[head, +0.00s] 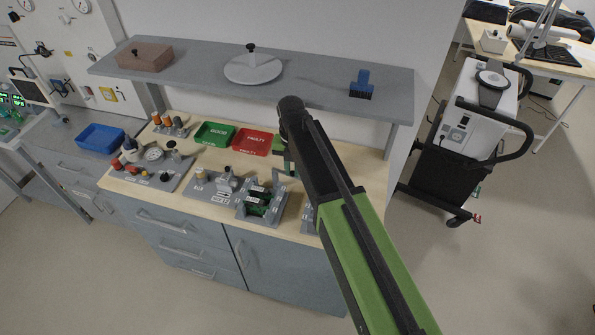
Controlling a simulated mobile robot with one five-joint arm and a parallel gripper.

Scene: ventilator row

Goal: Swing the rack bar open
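A grey rack-like fixture (244,212) with green boards in it stands on the wooden bench top, right of the middle. Dark pieces cross the boards, but I cannot tell which of them is the rack bar or whether it is open or shut. My arm reaches in from the lower right, over the right part of the bench, to a dark round joint below the shelf. A second grey fixture (306,222) is partly hidden by my arm.
A green tray (214,134) and a red tray (254,141) lie at the back of the bench (180,195). A grey shelf (205,73) overhangs it, bearing a brown box, a round lidded plate and a blue brush. A white cart (482,105) stands right; floor in front is clear.

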